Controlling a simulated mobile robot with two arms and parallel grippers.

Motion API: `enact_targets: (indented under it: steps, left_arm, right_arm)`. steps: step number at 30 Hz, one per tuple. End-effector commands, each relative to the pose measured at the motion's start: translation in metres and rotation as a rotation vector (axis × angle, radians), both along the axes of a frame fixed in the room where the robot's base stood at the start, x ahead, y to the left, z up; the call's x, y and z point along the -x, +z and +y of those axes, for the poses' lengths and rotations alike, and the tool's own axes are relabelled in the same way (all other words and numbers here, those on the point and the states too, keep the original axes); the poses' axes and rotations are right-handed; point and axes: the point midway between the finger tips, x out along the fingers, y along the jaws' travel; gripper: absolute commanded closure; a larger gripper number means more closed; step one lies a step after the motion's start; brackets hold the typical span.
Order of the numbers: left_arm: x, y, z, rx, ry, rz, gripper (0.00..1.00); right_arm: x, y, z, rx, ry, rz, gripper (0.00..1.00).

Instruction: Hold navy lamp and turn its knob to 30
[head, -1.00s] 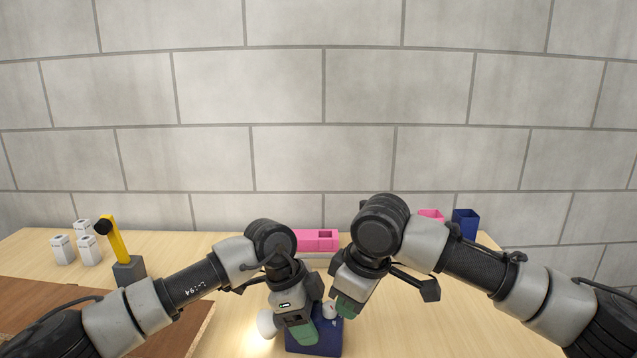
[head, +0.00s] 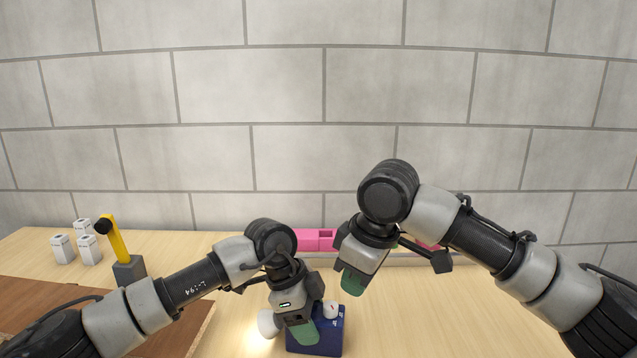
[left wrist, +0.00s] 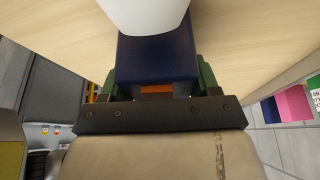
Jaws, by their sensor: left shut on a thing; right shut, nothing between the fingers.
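The navy lamp (head: 330,340) stands on the table, a dark blue box with a lit white bulb (head: 268,324) on its left and a white knob (head: 331,309) on top. My left gripper (head: 304,332) is shut on the lamp; in the left wrist view its green fingers lie on both sides of the navy body (left wrist: 158,62), with the white bulb (left wrist: 145,12) beyond. My right gripper (head: 352,284) is shut and empty, raised above and to the right of the knob, apart from it. The knob's exact setting is too small to read.
A yellow-armed thing on a grey base (head: 129,270) and several white blocks (head: 62,248) stand at the left. A brown board (head: 60,295) lies at the front left. Pink containers (head: 318,240) stand at the back. The table right of the lamp is clear.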

Motion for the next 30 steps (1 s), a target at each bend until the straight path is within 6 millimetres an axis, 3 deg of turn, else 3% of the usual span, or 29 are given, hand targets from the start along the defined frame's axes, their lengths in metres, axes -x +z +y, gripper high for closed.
enact_targets:
  steps: [12, 13, 18, 24, 26, 30]
  left_arm:
    - [-0.0001, -0.0025, 0.0007, -0.003, 0.001, 0.001, 0.56]
    - [-0.0001, -0.0025, 0.0007, -0.003, 0.001, 0.001, 0.37]
    - [-0.0002, -0.0018, 0.0006, -0.002, 0.001, 0.001, 0.11]
    - [-0.0002, -0.0009, 0.0004, -0.001, 0.001, 0.000, 0.09]
    - [-0.0001, -0.0008, 0.0003, -0.001, 0.001, 0.000, 0.01]
    - [-0.0001, -0.0005, 0.0002, -0.001, 0.001, 0.000, 0.00]
  right_arm:
    - [0.0000, 0.0057, -0.0001, 0.000, 0.000, 0.000, 1.00]
    - [0.0001, 0.0057, -0.0001, 0.000, 0.000, 0.000, 1.00]
    - [0.0000, 0.0058, 0.0000, -0.001, 0.000, -0.001, 1.00]
    - [0.0000, 0.0059, 0.0000, -0.001, 0.000, -0.001, 1.00]
    - [0.0000, 0.0059, 0.0000, -0.001, 0.000, -0.001, 1.00]
    - [0.0000, 0.0059, 0.0000, -0.001, 0.000, -0.001, 1.00]
